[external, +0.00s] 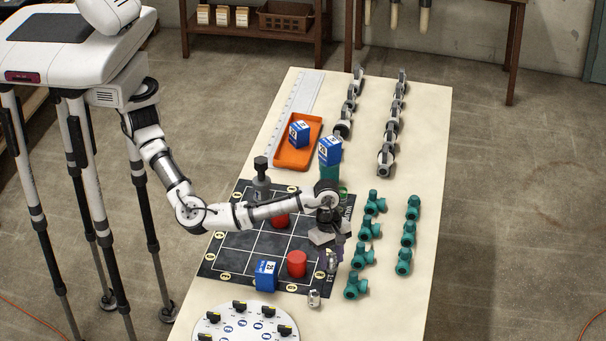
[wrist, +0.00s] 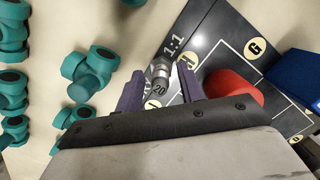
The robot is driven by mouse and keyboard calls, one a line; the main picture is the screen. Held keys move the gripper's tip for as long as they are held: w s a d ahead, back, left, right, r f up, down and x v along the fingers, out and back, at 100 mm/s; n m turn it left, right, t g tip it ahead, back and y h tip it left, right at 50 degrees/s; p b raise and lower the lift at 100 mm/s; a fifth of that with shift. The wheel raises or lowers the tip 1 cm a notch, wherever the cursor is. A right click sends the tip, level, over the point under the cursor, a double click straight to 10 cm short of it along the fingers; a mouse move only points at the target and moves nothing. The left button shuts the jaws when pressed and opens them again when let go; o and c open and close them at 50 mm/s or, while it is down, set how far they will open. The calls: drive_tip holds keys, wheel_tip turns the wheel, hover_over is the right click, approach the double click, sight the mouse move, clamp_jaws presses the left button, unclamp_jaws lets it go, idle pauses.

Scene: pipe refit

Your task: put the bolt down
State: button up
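A small grey metal bolt (wrist: 160,74) marked 20 is between my gripper's two purple fingers in the wrist view. My gripper (wrist: 160,82) looks open around it, with a narrow light gap beside the right finger. In the external view my gripper (external: 337,254) is low at the right edge of the dark mat, and the bolt (external: 332,264) shows just beside a finger. Whether the bolt touches the mat is hard to tell. The dark gridded mat (external: 235,240) lies on the table.
Another small metal piece (external: 314,298) lies at the mat's front edge. A red cylinder (external: 297,264) and a blue box (external: 265,276) stand on the mat. Teal fittings (external: 363,256) line the right. An orange tray (external: 292,154) is behind; a white dial plate (external: 240,325) is in front.

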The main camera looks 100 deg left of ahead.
wheel_tip(320, 180, up, 12)
drive_tip(key=s+a+b, duration=0.1)
drive_tip(key=b, duration=0.1)
drive_tip(key=shift+s+a, duration=0.15)
